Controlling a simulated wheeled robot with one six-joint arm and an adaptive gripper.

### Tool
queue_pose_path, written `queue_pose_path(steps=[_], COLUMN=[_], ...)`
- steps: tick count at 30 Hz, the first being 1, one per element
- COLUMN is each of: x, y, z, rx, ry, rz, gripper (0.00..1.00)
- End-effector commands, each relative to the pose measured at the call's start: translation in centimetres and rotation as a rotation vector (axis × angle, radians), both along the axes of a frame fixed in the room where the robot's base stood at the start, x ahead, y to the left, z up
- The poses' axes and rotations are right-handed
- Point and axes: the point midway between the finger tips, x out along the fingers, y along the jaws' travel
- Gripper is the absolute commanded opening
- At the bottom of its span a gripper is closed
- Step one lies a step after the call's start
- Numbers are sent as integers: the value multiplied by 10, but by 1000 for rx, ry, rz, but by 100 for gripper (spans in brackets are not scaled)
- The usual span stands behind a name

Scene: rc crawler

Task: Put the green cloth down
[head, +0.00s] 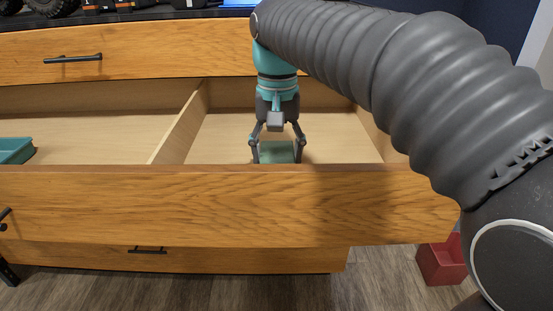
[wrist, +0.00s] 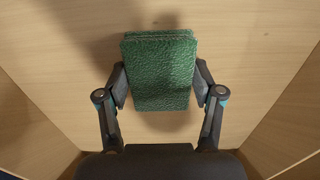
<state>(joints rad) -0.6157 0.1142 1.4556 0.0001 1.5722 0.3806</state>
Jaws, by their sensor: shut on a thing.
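The green cloth (wrist: 160,80) is a folded, textured block between my fingers in the wrist view. It also shows in the head view (head: 277,152), low inside the open drawer (head: 330,205). My gripper (head: 277,150) reaches down into the drawer's right compartment and is shut on the cloth, one finger on each side. In the wrist view my gripper (wrist: 160,88) pinches the cloth at its left and right edges. The cloth casts a shadow on the pale drawer floor (wrist: 60,70). The drawer front hides its lower edge in the head view, so I cannot tell whether it touches the floor.
A wooden divider (head: 180,128) splits the drawer. A teal tray (head: 15,150) lies in the left compartment. A red bin (head: 442,262) stands on the floor at right. Dark wheels and other items (head: 110,5) sit on the top. The right compartment around the cloth looks bare.

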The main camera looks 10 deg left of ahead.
Motion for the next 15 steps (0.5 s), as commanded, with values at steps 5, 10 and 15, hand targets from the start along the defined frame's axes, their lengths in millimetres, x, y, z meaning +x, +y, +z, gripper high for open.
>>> queue_pose_path(steps=[5,10,15], x=[0,0,0], y=[0,0,0], z=[-14,-14,-17], rx=[0,1,0], ry=[-1,-1,-1], rz=[0,0,1], gripper=[34,34,34])
